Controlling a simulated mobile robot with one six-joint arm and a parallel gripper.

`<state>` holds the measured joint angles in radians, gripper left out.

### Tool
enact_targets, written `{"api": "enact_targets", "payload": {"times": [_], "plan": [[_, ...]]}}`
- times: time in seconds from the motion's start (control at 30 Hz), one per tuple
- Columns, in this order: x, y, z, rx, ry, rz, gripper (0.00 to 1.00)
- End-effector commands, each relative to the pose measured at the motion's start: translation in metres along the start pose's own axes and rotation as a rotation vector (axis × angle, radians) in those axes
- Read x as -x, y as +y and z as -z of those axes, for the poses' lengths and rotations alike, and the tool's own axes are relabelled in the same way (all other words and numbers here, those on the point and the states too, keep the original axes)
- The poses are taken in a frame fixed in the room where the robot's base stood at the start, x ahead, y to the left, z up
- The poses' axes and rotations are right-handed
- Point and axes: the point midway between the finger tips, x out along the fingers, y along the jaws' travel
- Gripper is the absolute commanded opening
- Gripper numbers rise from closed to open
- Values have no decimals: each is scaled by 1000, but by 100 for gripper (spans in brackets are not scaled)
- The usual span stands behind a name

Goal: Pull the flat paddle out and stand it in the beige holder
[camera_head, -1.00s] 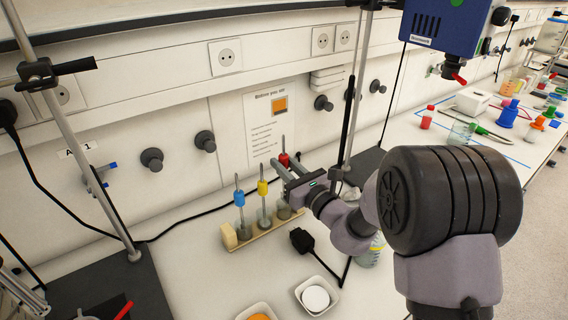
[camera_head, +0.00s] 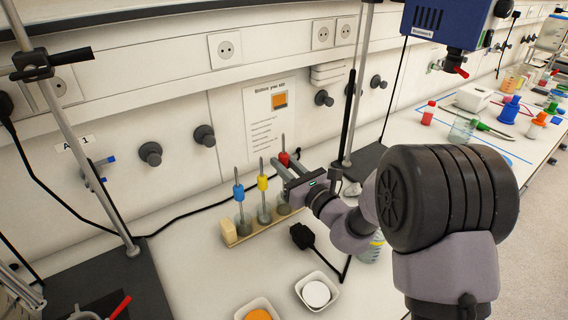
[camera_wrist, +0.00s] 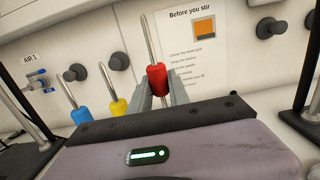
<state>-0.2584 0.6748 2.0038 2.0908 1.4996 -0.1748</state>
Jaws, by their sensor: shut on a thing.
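My gripper (camera_head: 285,171) is shut on the red collar (camera_wrist: 157,79) of a paddle with a thin metal shaft rising above it. In the head view the red-collared paddle (camera_head: 284,158) stands roughly upright at the right end of the row. The blue-collared paddle (camera_head: 239,191) and yellow-collared paddle (camera_head: 262,183) stand to its left in grey-looking jars. A beige block (camera_head: 229,232) sits at the left end of the row's beige strip (camera_head: 252,236). The paddles' lower ends are hidden, so I cannot tell which is flat.
A black plug-like item (camera_head: 302,236) lies in front of the row. Two white dishes (camera_head: 317,293) (camera_head: 243,307) sit nearer the front. A metal stand rod (camera_head: 359,85) rises right of my gripper. The poster (camera_head: 270,130) is on the wall behind.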

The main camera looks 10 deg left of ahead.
Motion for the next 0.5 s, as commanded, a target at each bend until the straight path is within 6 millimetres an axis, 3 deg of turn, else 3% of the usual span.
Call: {"api": "enact_targets", "payload": {"times": [0.5], "plan": [[1, 0, 18, -1, 0, 0, 0]]}}
